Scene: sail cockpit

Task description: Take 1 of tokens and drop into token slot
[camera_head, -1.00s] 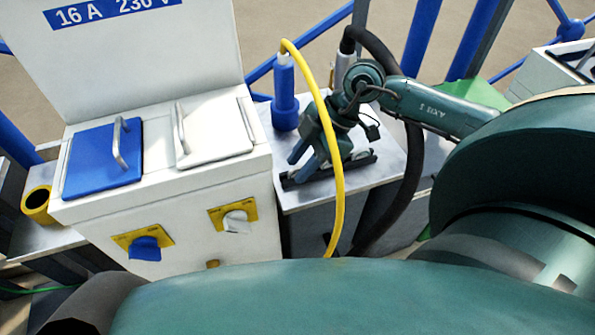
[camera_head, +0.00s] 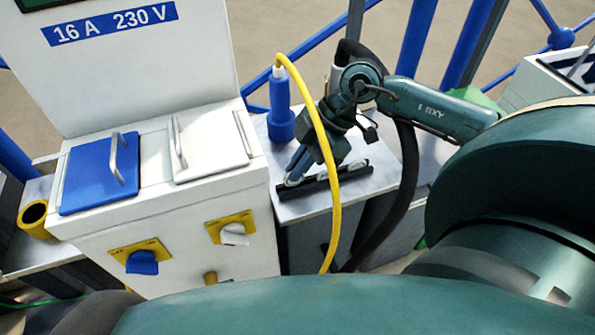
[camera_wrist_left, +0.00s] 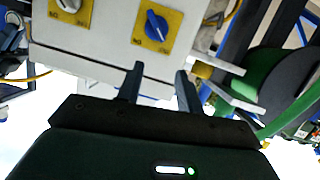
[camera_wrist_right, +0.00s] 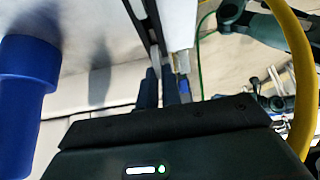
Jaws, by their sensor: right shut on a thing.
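My right gripper (camera_head: 291,180) is at the left end of a dark rack (camera_head: 328,181) on the grey table, fingers pointing down. Pale, rounded pieces, apparently the tokens (camera_head: 352,166), stand along the rack. The right wrist view shows the right gripper's fingers (camera_wrist_right: 159,72) close together beside the dark rack strip (camera_wrist_right: 152,25). The right gripper is shut on a token, mostly hidden between the fingers. My left gripper (camera_wrist_left: 160,78) is open and empty in the left wrist view, below the cabinet front. I cannot clearly identify the token slot.
A white cabinet (camera_head: 182,205) with blue and white lids and yellow-plated knobs stands left of the table. A yellow cable (camera_head: 331,150) arches in front of the rack. A yellow cup (camera_head: 33,218) sits far left.

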